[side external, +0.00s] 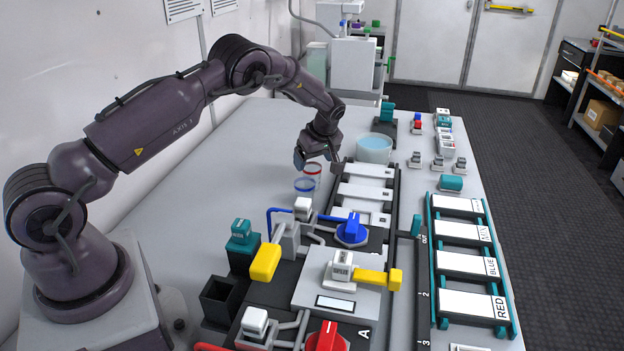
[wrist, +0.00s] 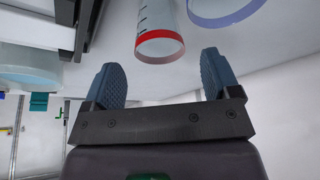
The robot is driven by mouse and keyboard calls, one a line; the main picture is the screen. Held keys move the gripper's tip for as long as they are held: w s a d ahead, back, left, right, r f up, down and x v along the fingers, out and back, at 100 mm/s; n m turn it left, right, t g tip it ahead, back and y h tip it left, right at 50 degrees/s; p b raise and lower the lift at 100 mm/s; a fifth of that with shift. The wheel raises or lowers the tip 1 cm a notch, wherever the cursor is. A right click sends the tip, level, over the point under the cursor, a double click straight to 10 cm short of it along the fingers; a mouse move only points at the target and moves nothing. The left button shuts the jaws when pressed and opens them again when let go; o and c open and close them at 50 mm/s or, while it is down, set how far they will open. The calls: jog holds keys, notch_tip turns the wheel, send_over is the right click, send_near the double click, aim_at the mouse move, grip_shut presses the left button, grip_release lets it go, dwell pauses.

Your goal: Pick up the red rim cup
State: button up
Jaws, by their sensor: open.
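The red rim cup (side external: 312,171) is a clear cup with a red band at its rim, standing on the grey table. In the side view it is just below my gripper (side external: 317,160), partly overlapped by it. In the wrist view the red rim cup (wrist: 158,40) shows its red rim and marked clear wall, beyond the fingertips and roughly between them in the picture. My gripper (wrist: 161,78) is open, with two blue ridged finger pads apart and nothing between them. The exact gap to the cup cannot be told.
A blue rim cup (side external: 304,186) stands close beside the red one and also shows in the wrist view (wrist: 222,12). A wide tub of pale blue liquid (side external: 374,150) and a dark-framed rack (side external: 366,193) stand to the right. The table left of the cups is clear.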

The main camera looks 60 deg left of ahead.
aim_at(311, 172)
jog(key=x, duration=0.5)
jog(key=shift+f, duration=0.4)
jog(key=c, duration=1)
